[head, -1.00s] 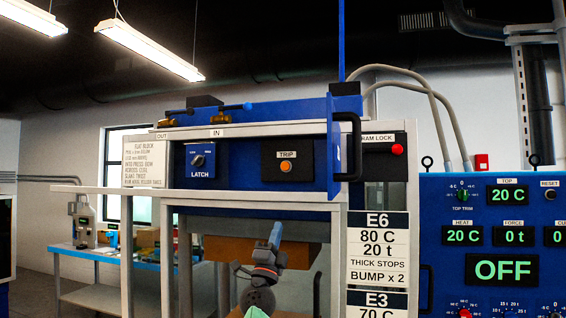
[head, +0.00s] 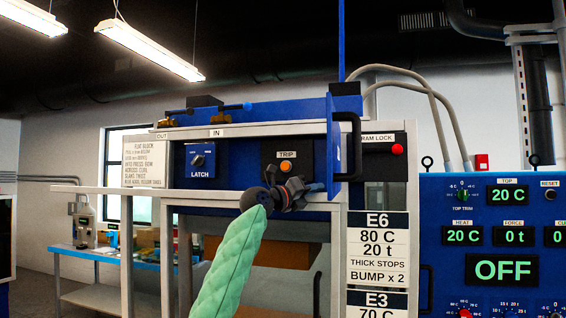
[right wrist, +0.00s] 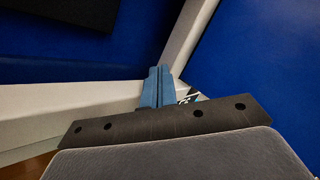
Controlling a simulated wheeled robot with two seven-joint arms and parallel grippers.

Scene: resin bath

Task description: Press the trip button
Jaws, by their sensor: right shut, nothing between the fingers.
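The trip button (head: 285,166) is a small round orange button on a black plate, under a "TRIP" label, on the blue press panel. My right gripper (head: 317,187) is just below and to the right of it in the head view, apart from it in the picture. Its blue fingers are shut and empty and point to the right. In the right wrist view the closed fingers (right wrist: 157,88) show before a pale frame beam and blue panels; the button is not visible there. My left gripper is not in view.
A blue side plate with a black handle (head: 354,146) juts out just right of the button. A pale rail (head: 230,197) runs below the panel. The latch knob (head: 198,160) is to the left, and a red ram lock button (head: 397,149) is to the right.

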